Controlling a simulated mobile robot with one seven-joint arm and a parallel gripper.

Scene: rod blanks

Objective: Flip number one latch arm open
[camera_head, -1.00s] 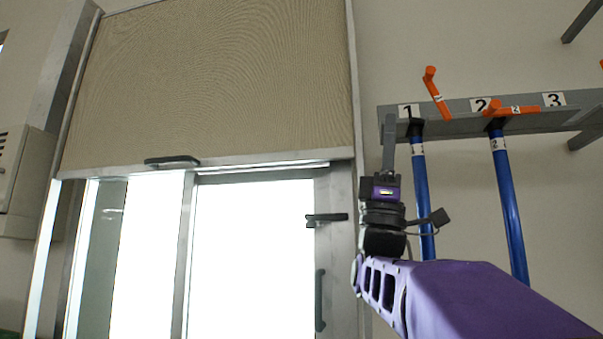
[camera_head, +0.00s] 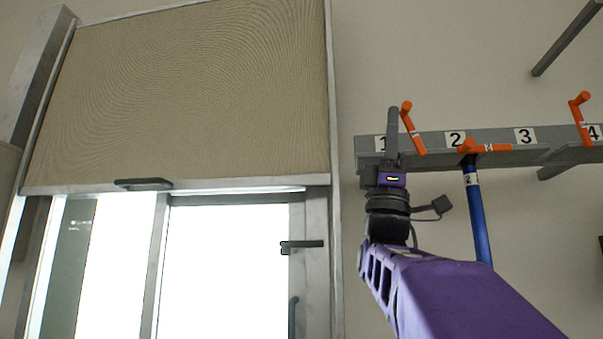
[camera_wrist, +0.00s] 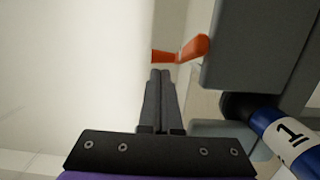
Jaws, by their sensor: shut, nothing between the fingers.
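The number one latch arm (camera_head: 413,130) is an orange bar with a knobbed end. It sticks up at a tilt from the rail, just right of the "1" label (camera_head: 381,143). My gripper (camera_head: 392,110) is shut and empty, pointing up in front of that label, just left of the orange arm. In the wrist view the shut fingertips (camera_wrist: 160,73) are just below the orange arm (camera_wrist: 185,50); I cannot tell whether they touch it. The blue rod marked 1 (camera_wrist: 285,135) is at lower right there; my arm hides it in the head view.
A grey rail (camera_head: 500,143) carries labels 1 to 4. The number two latch arm (camera_head: 485,147) lies sideways above a blue rod (camera_head: 477,215); another orange arm (camera_head: 582,118) tilts up near label 4. A framed glass door (camera_head: 230,260) with a beige shutter (camera_head: 190,95) stands left.

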